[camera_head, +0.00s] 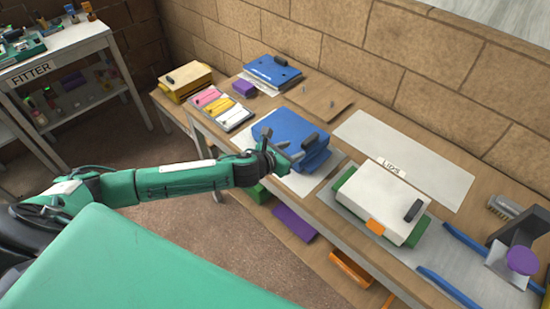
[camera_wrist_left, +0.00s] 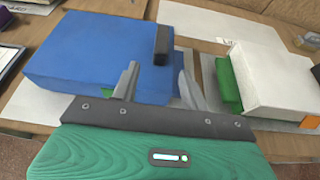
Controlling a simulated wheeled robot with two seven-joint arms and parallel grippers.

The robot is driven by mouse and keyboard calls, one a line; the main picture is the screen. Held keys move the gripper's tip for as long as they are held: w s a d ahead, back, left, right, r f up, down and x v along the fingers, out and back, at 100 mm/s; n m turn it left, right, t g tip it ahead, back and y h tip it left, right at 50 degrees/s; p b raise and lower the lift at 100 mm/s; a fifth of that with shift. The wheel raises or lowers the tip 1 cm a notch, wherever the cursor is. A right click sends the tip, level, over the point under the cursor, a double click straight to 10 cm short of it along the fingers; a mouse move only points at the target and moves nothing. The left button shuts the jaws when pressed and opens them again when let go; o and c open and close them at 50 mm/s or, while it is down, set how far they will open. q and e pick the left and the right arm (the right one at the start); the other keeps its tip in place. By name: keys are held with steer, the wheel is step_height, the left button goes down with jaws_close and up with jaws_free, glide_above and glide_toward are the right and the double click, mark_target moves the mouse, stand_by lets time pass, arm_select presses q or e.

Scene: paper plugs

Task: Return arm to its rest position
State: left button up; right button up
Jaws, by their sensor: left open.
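My left arm (camera_head: 172,180) reaches in from the left, out to the near edge of the workbench. My left gripper (camera_head: 287,151) is open at the near side of a blue box (camera_head: 283,129) with a dark handle (camera_head: 310,142). In the left wrist view the two fingers of my left gripper (camera_wrist_left: 158,82) stand apart in front of the blue box (camera_wrist_left: 95,55), and nothing shows held between them. I cannot tell whether a fingertip touches the box. My right gripper is not in view.
A white-topped box (camera_head: 378,205) on a green base sits to the right on the workbench. A flat blue case (camera_head: 271,72) and a tray of coloured pieces (camera_head: 220,107) lie beyond. A shelf labelled FITTER (camera_head: 55,55) stands at left. Floor (camera_head: 180,240) below my arm looks clear.

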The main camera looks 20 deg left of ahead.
arm_select(q)
steer(key=b+v, duration=0.1)
steer(key=v, duration=0.8)
steer(key=s+d+f+n+g+y, duration=0.1)
steer(key=s+d+n, duration=0.25)
steer(key=n, duration=0.55)
steer(key=s+d+f+n+g+y, duration=0.15)
steer(key=s+n, duration=0.25)
steer(key=n, duration=0.5)
steer(key=s+a+f+n+g+y, duration=0.1)
steer(key=s+a+f+n+g, duration=0.15)
steer(key=s+n, duration=0.7)
steer(key=s+a+f+n+g+y, duration=0.1)
steer(key=s+a+f+n+g, duration=0.2)
steer(key=s+n, duration=0.7)
step_height(320, 180, down, 32)
steer(key=d+g, duration=0.1)
steer(key=g, duration=0.1)
steer(key=s+a+f+g, duration=0.1)
steer(key=s+a+f, duration=0.2)
steer(key=s+f, duration=1.6)
steer(key=shift+g, duration=0.3)
